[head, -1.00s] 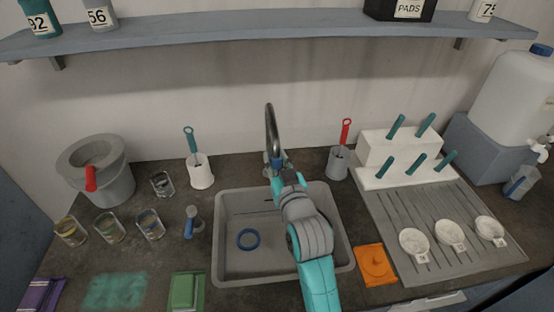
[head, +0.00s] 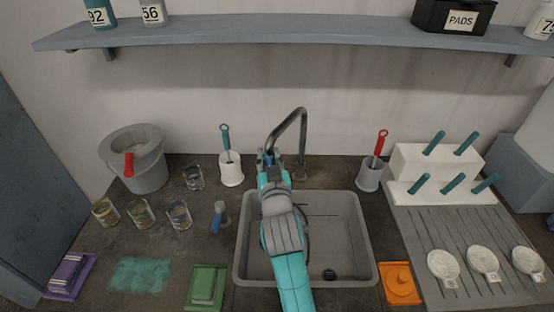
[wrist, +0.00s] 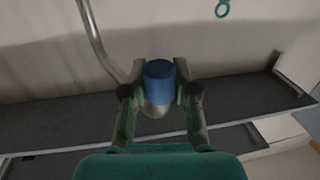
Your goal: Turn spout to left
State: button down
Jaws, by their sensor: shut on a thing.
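The metal spout (head: 303,138) rises behind the sink (head: 345,200) and arches over. Its free end now points to the left and down, above the sink's back left corner area. My gripper (head: 269,158) is at that end, shut on its blue tip, which is mostly hidden by my gripper in the head view. In the wrist view, the blue tip (wrist: 159,80) sits between the two fingers of my gripper (wrist: 157,92). The spout's pipe (wrist: 95,40) runs up and left there.
A white holder (head: 231,174) with a teal brush stands left of the spout. A grey holder (head: 368,178) with a red-handled brush stands right. A grey bucket (head: 148,175), several glass jars and a blue-handled tool (head: 217,217) are farther left. A shelf (head: 300,32) crosses above.

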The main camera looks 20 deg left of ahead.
jog(key=shift+a, duration=0.15)
jog(key=c, duration=0.9)
grip_release()
jog(key=shift+a, duration=0.1)
jog(key=shift+o, duration=0.2)
jog(key=shift+s, duration=0.1)
jog(key=v, duration=1.2)
